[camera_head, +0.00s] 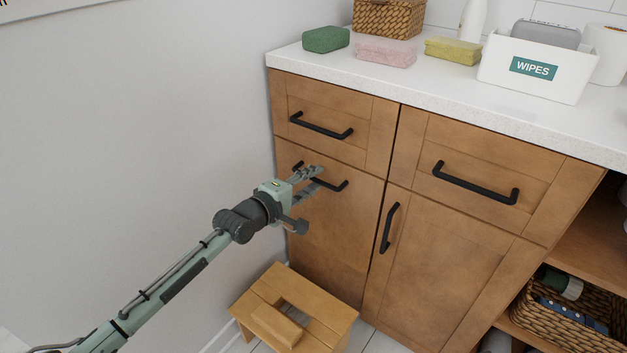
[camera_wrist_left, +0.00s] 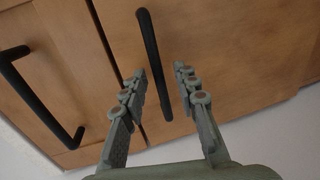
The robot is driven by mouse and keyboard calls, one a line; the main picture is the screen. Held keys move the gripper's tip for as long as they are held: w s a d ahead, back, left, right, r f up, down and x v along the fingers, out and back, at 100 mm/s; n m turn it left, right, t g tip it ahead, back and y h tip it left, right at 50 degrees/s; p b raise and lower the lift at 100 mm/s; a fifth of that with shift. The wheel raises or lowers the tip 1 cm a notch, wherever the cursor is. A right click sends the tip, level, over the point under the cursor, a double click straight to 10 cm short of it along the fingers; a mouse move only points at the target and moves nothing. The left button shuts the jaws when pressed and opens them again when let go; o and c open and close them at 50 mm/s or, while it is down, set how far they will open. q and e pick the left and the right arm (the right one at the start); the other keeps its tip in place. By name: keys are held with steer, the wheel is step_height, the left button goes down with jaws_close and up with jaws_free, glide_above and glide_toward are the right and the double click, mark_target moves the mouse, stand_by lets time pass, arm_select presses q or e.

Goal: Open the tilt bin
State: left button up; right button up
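The tilt bin front (camera_head: 338,240) is the lower left wooden panel of the cabinet and sits shut, flush with its neighbours. Its black bar handle (camera_head: 335,186) runs across near its top edge. My left gripper (camera_head: 318,176) is at this handle, covering its middle part in the head view. In the left wrist view the bin handle (camera_wrist_left: 153,65) lies between the two fingers of my left gripper (camera_wrist_left: 160,70). The fingers are apart, one on each side of the bar, with gaps visible. My right gripper is not in view.
A drawer handle (camera_head: 321,126) sits just above, and a door handle (camera_head: 390,228) to the right. A wooden step stool (camera_head: 255,298) stands on the floor below the bin front. The wall (camera_head: 150,130) is close on the left. Sponges and a wipes box (camera_head: 538,72) stand on the counter.

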arm_select(q)
steer(key=shift+w+d+f, duration=0.1)
steer(key=shift+w+d, duration=0.2)
steer(key=shift+w, duration=0.1)
steer(key=shift+c, duration=0.5)
jaws_close()
